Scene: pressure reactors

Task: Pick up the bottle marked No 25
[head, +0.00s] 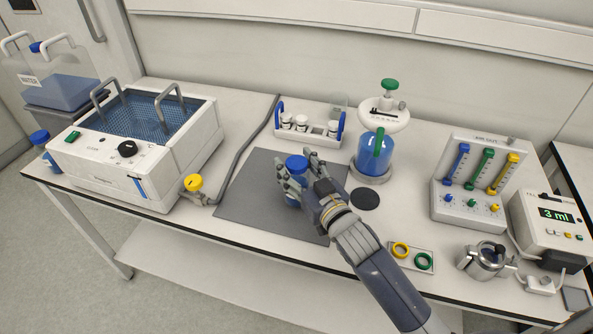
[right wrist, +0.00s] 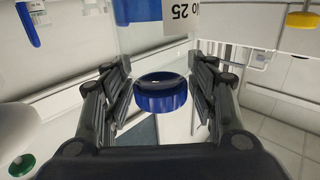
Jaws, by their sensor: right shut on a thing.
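A clear bottle with a blue cap (head: 297,163) and blue liquid is at the grey mat, upright or nearly so. My right gripper (head: 296,181) is shut around it, with fingers on both sides. In the right wrist view the blue cap (right wrist: 160,97) shows between the fingers. A white label (right wrist: 187,13) reading "No 25" shows upside down at the top edge. The fingers hide part of the bottle in the head view. I cannot tell whether its base touches the mat. My left gripper is not in view.
The grey mat (head: 245,205) lies mid-table. A water bath (head: 145,150) stands left, a white rack (head: 308,130) with small jars behind. A blue vessel (head: 373,155) stands right of the gripper, then a valve panel (head: 468,205), a tray with rings (head: 411,270) and a metal pot (head: 485,261).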

